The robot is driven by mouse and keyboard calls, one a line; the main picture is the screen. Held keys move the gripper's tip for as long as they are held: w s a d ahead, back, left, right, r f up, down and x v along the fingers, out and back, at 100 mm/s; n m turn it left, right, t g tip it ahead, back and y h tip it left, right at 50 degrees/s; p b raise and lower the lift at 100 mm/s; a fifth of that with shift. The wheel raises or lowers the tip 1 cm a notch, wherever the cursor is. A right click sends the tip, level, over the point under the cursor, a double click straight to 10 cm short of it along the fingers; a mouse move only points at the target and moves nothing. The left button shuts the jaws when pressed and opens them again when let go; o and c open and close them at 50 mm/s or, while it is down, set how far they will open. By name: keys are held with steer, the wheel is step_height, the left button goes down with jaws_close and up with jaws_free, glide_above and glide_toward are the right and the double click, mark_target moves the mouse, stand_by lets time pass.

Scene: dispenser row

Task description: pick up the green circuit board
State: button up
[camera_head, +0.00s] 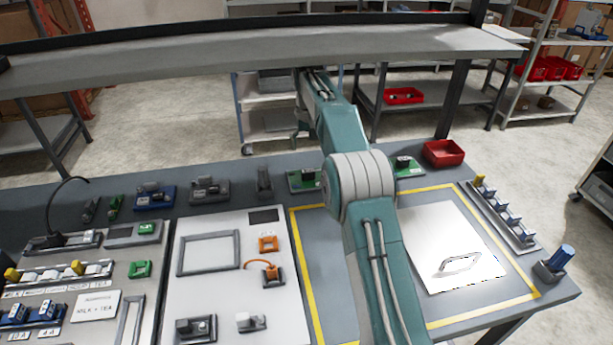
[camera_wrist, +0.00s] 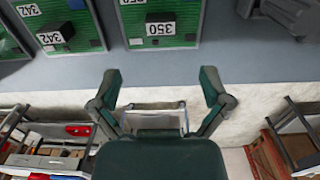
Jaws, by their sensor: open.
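I cannot tell which label belongs to which. My gripper (camera_wrist: 162,88) is open and empty in the wrist view, its fingertips below the boards in the picture and apart from them. The arm hides most of the gripper in the head view.
A grey overhead shelf (camera_head: 200,62) spans the back above the bench. A red bin (camera_head: 443,153) stands at the bench's back right. A white panel (camera_head: 445,250) with a handle lies inside a yellow outline. Dark modules (camera_head: 209,190) line the back edge at left.

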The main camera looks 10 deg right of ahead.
mark_target(308, 170)
step_height(308, 170, down, 4)
steer(key=shift+d+f, duration=0.1)
steer(key=f, duration=0.5)
steer(key=shift+s+f, duration=0.25)
steer(key=shift+f, duration=0.05)
steer(key=shift+c, duration=0.3)
steer(key=c, duration=1.3)
